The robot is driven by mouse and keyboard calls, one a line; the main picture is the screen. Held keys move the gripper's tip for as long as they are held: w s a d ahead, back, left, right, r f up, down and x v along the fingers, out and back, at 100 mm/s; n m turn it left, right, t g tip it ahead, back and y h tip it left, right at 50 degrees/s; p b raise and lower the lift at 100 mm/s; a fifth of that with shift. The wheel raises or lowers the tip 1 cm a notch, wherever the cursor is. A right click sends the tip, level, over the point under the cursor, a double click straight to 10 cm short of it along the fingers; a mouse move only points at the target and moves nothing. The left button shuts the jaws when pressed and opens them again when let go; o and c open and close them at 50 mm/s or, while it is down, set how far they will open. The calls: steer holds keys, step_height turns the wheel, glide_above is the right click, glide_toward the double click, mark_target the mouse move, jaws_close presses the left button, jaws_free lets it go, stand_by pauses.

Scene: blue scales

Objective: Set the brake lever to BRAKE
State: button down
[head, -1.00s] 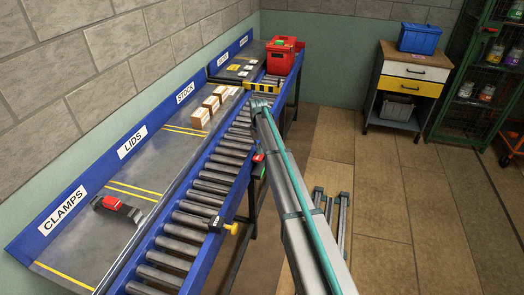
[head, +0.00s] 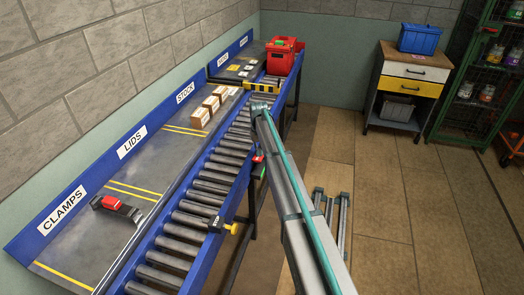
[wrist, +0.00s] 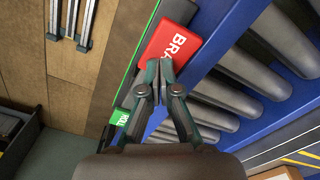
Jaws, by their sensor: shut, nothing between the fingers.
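A red plate (wrist: 172,42) with white letters starting "BRA" lies under my gripper in the wrist view. A green plate (wrist: 121,121), its lettering partly covered, is below and to its left. The red plate (head: 258,158) and green plate (head: 262,172) show small at the conveyor's right side in the head view. My gripper (wrist: 159,68) is shut and empty, its fingertips at the lower edge of the red plate; I cannot tell if they touch. The lever's handle is not clearly seen. In the head view my gripper is hidden or indistinct.
The roller conveyor (head: 176,240) with blue rails runs beside the plates. A black and yellow stop piece (head: 223,226) sits on its near rail. Small boxes (head: 209,106) and a red clamp (head: 112,204) lie on the shelf. A red crate (head: 281,59) stands at the far end.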

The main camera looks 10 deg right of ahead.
steer(key=shift+f, duration=0.75)
steer(key=shift+r, duration=0.1)
stand_by(0.3)
steer(key=shift+r+p, duration=1.3)
steer(key=shift+r, duration=2.15)
steer(key=s+f+g, duration=0.1)
steer(key=s+f, duration=1.1)
steer(key=s, duration=0.4)
steer(key=s+f+g, duration=0.1)
steer(key=s+f, duration=1)
steer(key=s, duration=0.6)
steer(key=s+f+g, duration=0.1)
steer(key=s+f, duration=0.2)
steer(key=s, duration=1)
steer(key=s+f+g, duration=0.2)
steer(key=s+f, duration=0.1)
steer(key=s, duration=1)
steer(key=s+f+g, duration=0.1)
steer(key=s+f, duration=0.2)
steer(key=s, duration=1.1)
steer(key=shift+a+m+g, duration=0.25)
steer(key=shift+m+g, duration=0.05)
steer(key=shift+g, duration=0.1)
